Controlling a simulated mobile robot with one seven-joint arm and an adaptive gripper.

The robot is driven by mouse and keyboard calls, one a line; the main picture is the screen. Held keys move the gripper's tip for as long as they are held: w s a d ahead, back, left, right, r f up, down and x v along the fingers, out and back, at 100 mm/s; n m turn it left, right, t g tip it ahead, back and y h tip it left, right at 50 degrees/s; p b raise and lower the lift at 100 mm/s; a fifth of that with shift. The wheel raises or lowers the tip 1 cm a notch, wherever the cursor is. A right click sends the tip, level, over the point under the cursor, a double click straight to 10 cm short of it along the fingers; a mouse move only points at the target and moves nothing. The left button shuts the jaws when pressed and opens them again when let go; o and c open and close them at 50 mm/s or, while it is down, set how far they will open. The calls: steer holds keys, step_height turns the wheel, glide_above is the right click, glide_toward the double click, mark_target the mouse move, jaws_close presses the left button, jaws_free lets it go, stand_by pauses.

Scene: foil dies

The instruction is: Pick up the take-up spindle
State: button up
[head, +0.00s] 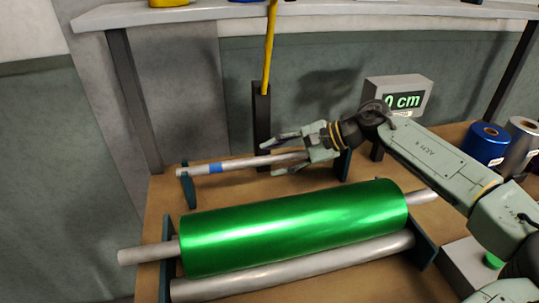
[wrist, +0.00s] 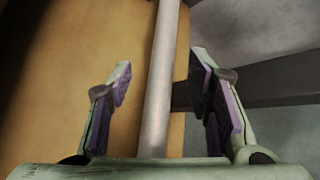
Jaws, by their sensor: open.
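The take-up spindle (head: 245,163) is a thin silvery rod with a blue band near its left end. It lies level across two dark teal stands (head: 187,188) behind the green roll. My gripper (head: 272,157) is open at the right-hand part of the rod. In the wrist view the rod (wrist: 160,90) runs between the two purple-padded fingers of my gripper (wrist: 160,78), with a gap on both sides. The fingers do not appear to touch it. My gripper hides part of the rod's right end in the head view.
A large green foil roll (head: 295,228) on a grey shaft lies in front, with a grey roller (head: 290,276) below it. A dark upright post (head: 261,118) with a yellow rod stands just behind the spindle. A display (head: 402,101) reads "0 cm". Blue (head: 487,143) and silver rolls stand at right.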

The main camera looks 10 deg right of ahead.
jaws_close()
stand_by(0.6)
